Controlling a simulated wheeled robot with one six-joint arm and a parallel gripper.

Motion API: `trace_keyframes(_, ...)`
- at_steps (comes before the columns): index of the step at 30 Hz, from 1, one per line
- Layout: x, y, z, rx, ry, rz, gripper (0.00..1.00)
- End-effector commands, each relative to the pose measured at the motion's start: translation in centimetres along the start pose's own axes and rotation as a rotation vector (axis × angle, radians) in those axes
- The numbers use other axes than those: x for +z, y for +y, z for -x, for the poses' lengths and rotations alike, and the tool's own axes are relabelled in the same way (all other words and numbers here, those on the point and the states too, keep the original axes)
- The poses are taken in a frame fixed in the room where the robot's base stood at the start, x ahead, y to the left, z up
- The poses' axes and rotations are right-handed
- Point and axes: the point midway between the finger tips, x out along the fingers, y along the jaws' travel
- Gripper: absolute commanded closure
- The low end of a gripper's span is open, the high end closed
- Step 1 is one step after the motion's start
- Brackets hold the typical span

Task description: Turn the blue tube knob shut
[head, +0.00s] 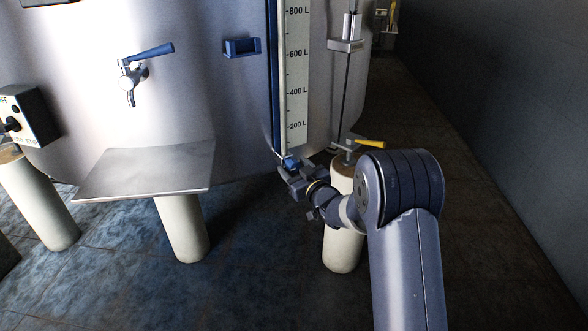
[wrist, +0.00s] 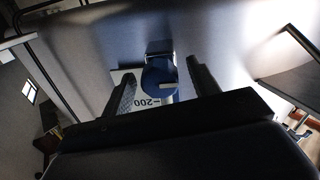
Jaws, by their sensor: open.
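The blue tube knob (head: 291,163) is at the bottom of the sight tube, under the white litre scale (head: 297,70) on the steel tank. In the wrist view the round blue knob (wrist: 159,76) shows a pale line on its face. My gripper (head: 287,171) is at the knob, its body hiding part of it in the head view. In the wrist view my gripper's two fingers (wrist: 160,88) are apart, one on each side of the knob, with a visible gap on both sides. I cannot tell how deep the knob lies between them.
A steel shelf (head: 150,170) juts from the tank at left, below a tap with a blue lever (head: 151,50). White tank legs (head: 183,229) stand on the tiled floor.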

Motion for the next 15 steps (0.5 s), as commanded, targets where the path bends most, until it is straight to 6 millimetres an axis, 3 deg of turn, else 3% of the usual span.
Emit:
trace_keyframes(11,-0.02,-0.01,-0.52,0.000,0.000,0.000,0.43)
trace_keyframes(15,-0.03,-0.01,-0.51,0.000,0.000,0.000,0.54)
